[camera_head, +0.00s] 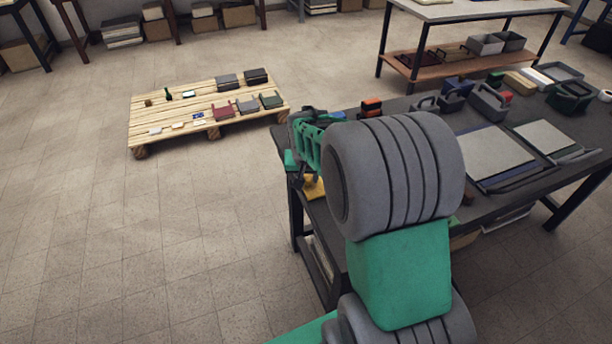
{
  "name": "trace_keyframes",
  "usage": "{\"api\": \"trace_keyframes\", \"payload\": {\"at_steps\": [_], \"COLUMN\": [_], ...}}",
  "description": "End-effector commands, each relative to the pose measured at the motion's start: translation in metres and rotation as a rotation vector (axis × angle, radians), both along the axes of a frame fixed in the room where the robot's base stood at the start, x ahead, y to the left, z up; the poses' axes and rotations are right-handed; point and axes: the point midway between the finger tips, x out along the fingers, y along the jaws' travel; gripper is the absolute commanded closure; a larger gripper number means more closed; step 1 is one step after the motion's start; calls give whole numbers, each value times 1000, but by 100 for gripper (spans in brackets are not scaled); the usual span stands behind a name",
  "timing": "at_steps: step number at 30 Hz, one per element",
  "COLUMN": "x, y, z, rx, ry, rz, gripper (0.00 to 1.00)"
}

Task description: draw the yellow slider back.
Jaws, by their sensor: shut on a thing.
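A yellow piece (314,188), which I take for the yellow slider, shows at the near left end of the dark workbench (468,205). Only a small part of it is visible, because my arm covers the rest. My gripper (301,181) reaches down at that end of the bench, right beside the yellow piece. Its jaws are shut on the yellow slider, though the contact itself is small and partly hidden. My large grey and green arm links block the view of the bench top behind them.
The bench also bears grey flat panels (497,152), grey caddies (489,101), a dark green bin (570,97) and an orange-and-black block (371,107). A wooden pallet (150,115) with small items lies on the floor at left. The floor in front is clear.

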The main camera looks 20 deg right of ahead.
Motion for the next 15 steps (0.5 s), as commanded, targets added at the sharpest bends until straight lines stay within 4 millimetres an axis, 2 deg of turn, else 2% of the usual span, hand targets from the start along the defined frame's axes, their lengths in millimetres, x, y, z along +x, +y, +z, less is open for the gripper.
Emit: {"api": "trace_keyframes", "payload": {"at_steps": [3, 4, 11, 15], "x": [1, 1, 1, 0], "y": [5, 5, 4, 2], "z": [1, 1, 0, 0], "rx": [5, 5, 3, 2], "ry": [-1, -1, 1, 1], "rz": [12, 12, 10, 6], "gripper": [100, 71, 53, 53]}}
